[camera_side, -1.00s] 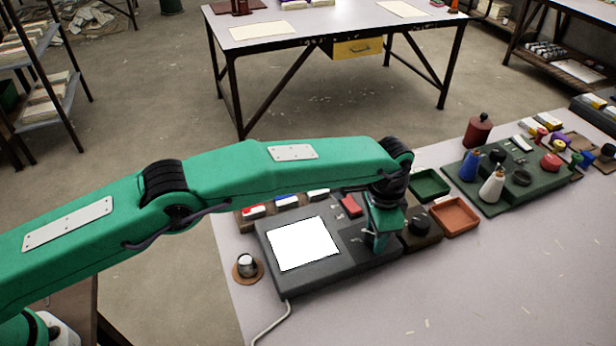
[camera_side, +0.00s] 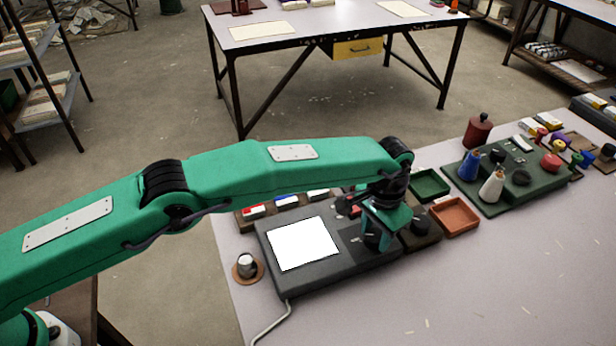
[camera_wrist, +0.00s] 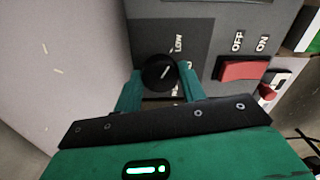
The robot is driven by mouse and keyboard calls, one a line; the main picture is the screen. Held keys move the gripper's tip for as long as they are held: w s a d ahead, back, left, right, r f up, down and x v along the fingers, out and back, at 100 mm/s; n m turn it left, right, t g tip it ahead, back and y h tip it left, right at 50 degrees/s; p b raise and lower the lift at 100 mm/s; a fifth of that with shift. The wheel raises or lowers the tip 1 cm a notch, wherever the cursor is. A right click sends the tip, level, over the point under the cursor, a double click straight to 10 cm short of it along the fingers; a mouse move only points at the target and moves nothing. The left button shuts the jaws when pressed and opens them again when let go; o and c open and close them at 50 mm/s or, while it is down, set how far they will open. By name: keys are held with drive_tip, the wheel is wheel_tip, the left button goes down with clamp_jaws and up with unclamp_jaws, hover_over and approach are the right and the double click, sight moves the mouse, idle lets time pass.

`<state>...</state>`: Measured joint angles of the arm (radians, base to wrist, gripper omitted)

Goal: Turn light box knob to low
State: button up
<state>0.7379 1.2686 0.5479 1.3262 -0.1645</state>
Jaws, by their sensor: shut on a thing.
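The light box (camera_side: 330,278) is a dark grey unit with a bright white panel (camera_side: 303,243) at its left. Its round black knob (camera_wrist: 159,71) sits between my gripper's two green fingers in the wrist view. The white mark on the knob slants up and right, toward the LOW label (camera_wrist: 178,43). A second label below the knob is mostly hidden by my gripper. My gripper (camera_side: 377,243) points down at the right part of the light box and is shut on the knob. In the side view the gripper hides the knob.
A red switch (camera_wrist: 243,69) with OFF and ON labels is beside the knob. A green tray (camera_side: 430,185) and an orange tray (camera_side: 455,217) lie to the right. A green mat (camera_side: 500,205) holds bottles and tools. The front right tabletop is clear.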

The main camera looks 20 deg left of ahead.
sight(376, 235)
drive_tip(key=o, duration=1)
drive_tip(key=shift+r, duration=0.15)
drive_tip(key=shift+r, duration=3.8)
